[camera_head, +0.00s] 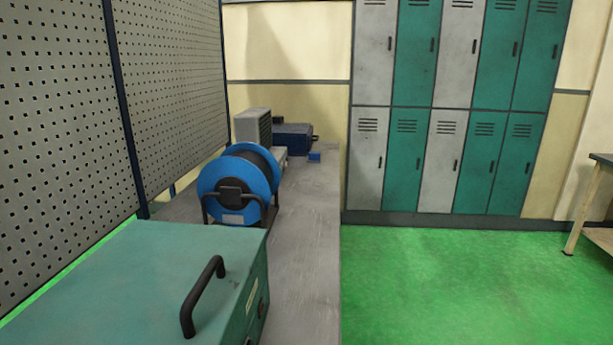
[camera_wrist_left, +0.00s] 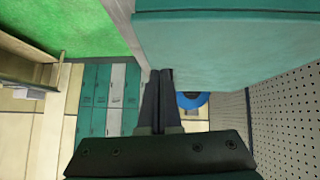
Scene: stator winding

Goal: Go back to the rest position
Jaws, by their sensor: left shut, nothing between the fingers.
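My left gripper (camera_wrist_left: 161,76) shows only in the left wrist view. Its two dark fingers are together with nothing between them. The fingertips are close to a large teal box (camera_wrist_left: 225,45) in that picture; I cannot tell whether they touch it. In the head view neither gripper shows. The teal box (camera_head: 130,275) with a black handle (camera_head: 203,295) fills the lower left there. My right gripper is in neither view.
A grey bench (camera_head: 308,240) runs along the pegboard (camera_head: 60,110), carrying a blue cable reel (camera_head: 226,185) and a dark blue case (camera_head: 292,137). Teal and grey lockers (camera_head: 415,155) stand behind. The green floor (camera_head: 450,285) is clear. A table (camera_head: 600,200) stands at right.

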